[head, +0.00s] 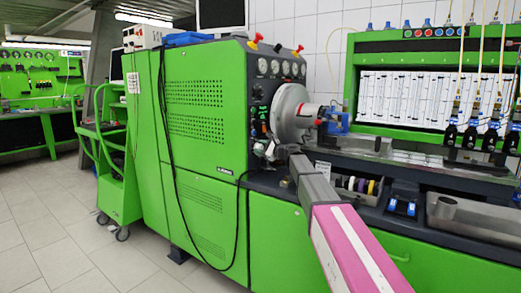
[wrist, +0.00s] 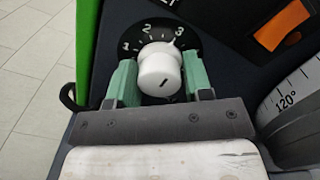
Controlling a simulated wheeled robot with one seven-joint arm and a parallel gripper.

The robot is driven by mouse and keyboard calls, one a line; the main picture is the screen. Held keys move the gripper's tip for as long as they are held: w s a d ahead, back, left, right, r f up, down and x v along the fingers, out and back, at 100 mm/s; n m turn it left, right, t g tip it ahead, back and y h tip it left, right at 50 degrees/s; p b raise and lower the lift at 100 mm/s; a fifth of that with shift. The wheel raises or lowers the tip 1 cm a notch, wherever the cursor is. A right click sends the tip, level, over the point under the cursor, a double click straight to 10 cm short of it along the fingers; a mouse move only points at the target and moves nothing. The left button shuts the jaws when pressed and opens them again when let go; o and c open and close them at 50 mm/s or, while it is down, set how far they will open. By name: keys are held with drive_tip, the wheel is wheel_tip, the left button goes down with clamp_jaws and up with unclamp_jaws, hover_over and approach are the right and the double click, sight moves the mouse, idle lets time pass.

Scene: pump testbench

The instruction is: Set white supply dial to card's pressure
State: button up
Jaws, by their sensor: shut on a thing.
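The white supply dial (wrist: 160,72) is a round white knob in the wrist view, in front of a black scale (wrist: 180,38) marked 1, 2 and 3. A short dark line shows on the knob's face. My gripper (wrist: 159,66) has its two green fingers on either side of the knob and is shut on it. The knob hides the lower scale, and I cannot tell the exact setting. In the head view my gripper (head: 263,149) is at the control panel and hides the dial. A small white card (head: 323,168) may stand on the bench; its writing is too small to read.
The big grey disc (head: 291,113) is right of my gripper; its degree-marked rim (wrist: 292,100) shows at the wrist view's right edge. A black cable (head: 170,150) hangs down the green cabinet (head: 205,150). The floor at left is clear.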

drive_tip(key=m, duration=0.4)
drive_tip(key=shift+f+m, duration=0.1)
drive_tip(key=shift+m, duration=0.2)
drive_tip(key=shift+s+m, duration=0.1)
drive_tip(key=shift+m, duration=2.1)
drive_tip(key=o, duration=0.8)
drive_tip(key=shift+d, duration=0.1)
drive_tip(key=v, duration=1)
drive_tip(key=shift+s+d+f, duration=0.1)
drive_tip(key=shift+s+d, duration=0.1)
drive_tip(key=shift+d, duration=0.1)
drive_tip(key=shift+s, duration=0.1)
